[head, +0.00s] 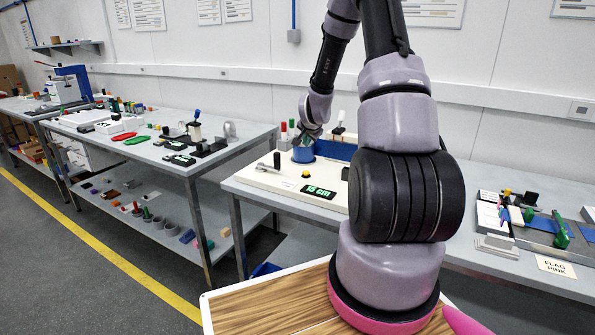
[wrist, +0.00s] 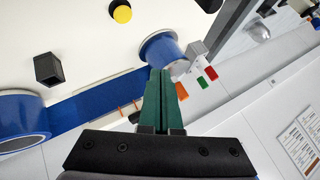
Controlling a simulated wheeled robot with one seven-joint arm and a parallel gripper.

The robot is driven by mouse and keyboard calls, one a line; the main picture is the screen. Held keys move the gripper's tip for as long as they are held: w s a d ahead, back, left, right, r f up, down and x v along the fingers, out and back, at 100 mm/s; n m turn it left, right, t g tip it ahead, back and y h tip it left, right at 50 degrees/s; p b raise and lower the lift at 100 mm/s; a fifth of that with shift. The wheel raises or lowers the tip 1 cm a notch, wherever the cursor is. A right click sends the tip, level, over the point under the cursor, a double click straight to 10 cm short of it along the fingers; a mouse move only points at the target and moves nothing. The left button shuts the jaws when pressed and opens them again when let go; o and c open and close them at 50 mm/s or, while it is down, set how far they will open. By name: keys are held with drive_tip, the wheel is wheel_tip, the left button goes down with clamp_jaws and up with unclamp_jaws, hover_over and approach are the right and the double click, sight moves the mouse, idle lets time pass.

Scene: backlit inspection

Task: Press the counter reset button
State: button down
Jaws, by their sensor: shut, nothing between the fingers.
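A round yellow button (wrist: 122,13) with a dark rim sits on the pale panel at the top of the wrist view. The counter display (head: 319,191) reads 15 cm in the head view. My gripper (wrist: 161,76) is shut and empty, its green fingers pressed together. In the wrist view the fingertips are beside a blue spool (wrist: 160,50), below and right of the button. In the head view my gripper (head: 307,138) is at the spool (head: 303,154).
A blue ribbon (wrist: 97,104) runs between the spool and a larger blue roll (wrist: 22,118). A black square post (wrist: 48,69) stands on the panel. Red, green and orange items are close behind the spool. A black lever (head: 277,160) stands at the panel's left.

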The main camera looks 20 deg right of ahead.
sight(306, 173)
idle(0.3)
drive_tip(key=shift+f, duration=4.4)
drive_tip(key=shift+f, duration=0.1)
drive_tip(key=shift+f, duration=0.3)
drive_tip(key=shift+f, duration=0.4)
drive_tip(key=shift+r, duration=0.8)
drive_tip(key=shift+r, duration=2.5)
